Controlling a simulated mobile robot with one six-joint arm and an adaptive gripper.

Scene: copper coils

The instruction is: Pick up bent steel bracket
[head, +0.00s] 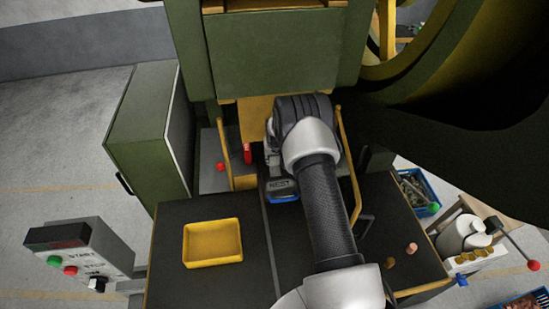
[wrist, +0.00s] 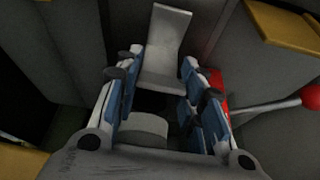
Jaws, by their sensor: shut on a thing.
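The bent steel bracket (wrist: 165,35) is a plain grey piece with two flat faces meeting at a bend. It shows in the upper middle of the wrist view. My gripper (wrist: 160,68) has its blue-padded fingers on the left and right of the bracket's lower part and is shut on it. A round grey shape lies lower between the fingers; I cannot tell what it is. In the head view my arm reaches into the green press (head: 285,60), and my wrist hides the bracket and fingertips.
A red part (wrist: 217,88) and a lever with a red ball (wrist: 312,96) are close right of the fingers. Yellow guards (head: 349,165) flank my wrist. A yellow tray (head: 213,243) and two small copper-coloured pieces (head: 388,263) sit on the dark table (head: 180,285). A control box (head: 80,250) stands left.

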